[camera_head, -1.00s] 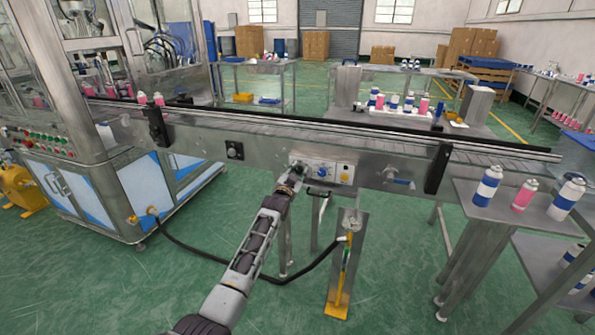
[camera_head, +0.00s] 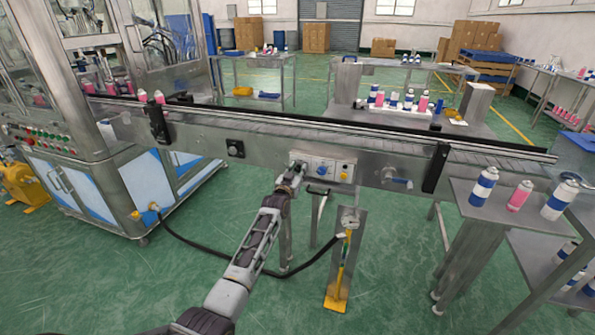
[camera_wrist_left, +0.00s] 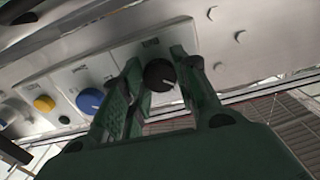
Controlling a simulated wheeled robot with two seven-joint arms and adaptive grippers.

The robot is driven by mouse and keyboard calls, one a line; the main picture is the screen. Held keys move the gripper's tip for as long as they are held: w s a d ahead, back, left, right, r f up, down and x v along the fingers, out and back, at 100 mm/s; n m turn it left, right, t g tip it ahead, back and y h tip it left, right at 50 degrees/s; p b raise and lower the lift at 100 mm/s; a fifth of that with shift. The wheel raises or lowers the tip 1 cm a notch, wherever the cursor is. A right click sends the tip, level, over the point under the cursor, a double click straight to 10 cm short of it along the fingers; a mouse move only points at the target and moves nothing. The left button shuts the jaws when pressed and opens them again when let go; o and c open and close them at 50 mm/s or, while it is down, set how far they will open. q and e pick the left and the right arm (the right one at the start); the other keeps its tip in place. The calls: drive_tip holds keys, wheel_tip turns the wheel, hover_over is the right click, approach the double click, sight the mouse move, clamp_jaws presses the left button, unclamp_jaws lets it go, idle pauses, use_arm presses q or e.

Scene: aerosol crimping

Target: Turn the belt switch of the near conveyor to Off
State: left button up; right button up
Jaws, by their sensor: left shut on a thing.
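The near conveyor (camera_head: 270,143) runs across the head view, with a switch panel (camera_head: 332,168) on its front side. The panel carries a black knob (camera_wrist_left: 158,74), a blue knob (camera_wrist_left: 90,101) and a yellow button (camera_wrist_left: 44,103). The blue knob (camera_head: 322,171) and yellow button (camera_head: 344,175) also show in the head view. My left gripper (camera_head: 291,174) is at the panel's left end. In the left wrist view its fingers (camera_wrist_left: 160,88) are either side of the black knob, shut on it. The panel's printed labels are too blurred to read. My right gripper is out of view.
A steel table (camera_head: 478,207) with spray cans stands at the right.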

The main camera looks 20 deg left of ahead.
use_arm(q)
drive_tip(key=shift+f, duration=0.15)
drive_tip(key=o, duration=1)
drive_tip(key=shift+o, duration=0.2)
drive_tip(key=s, duration=1.2)
drive_tip(key=shift+a, duration=0.2)
idle(0.4)
